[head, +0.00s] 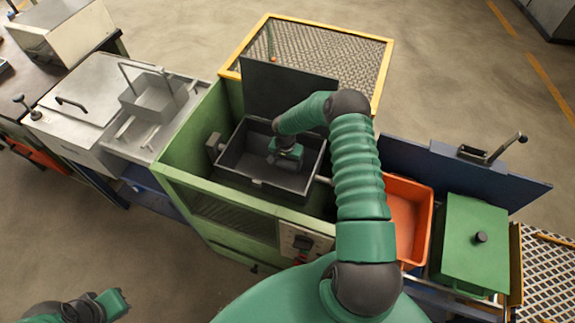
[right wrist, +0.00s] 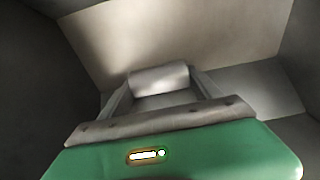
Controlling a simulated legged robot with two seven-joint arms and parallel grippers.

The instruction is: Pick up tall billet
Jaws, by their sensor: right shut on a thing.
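The tall billet (right wrist: 158,78) is a grey metal cylinder seen in the right wrist view, between the two fingers of my right gripper (right wrist: 158,92). The right gripper is shut on it. In the head view my right gripper (head: 284,158) points down inside the dark rectangular tray (head: 230,172) of the green machine, and the billet is hidden there. Whether the billet touches the tray floor cannot be told. My left gripper (head: 114,302) is at the lower left of the head view, away from the machine; its jaw opening is unclear.
The green machine (head: 190,160) has a raised dark lid (head: 285,92) behind the tray. A yellow-framed mesh (head: 320,50) stands behind it. To the right are an orange bin (head: 408,215) and a green lidded box (head: 472,245). A grey metal bench (head: 85,110) is on the left.

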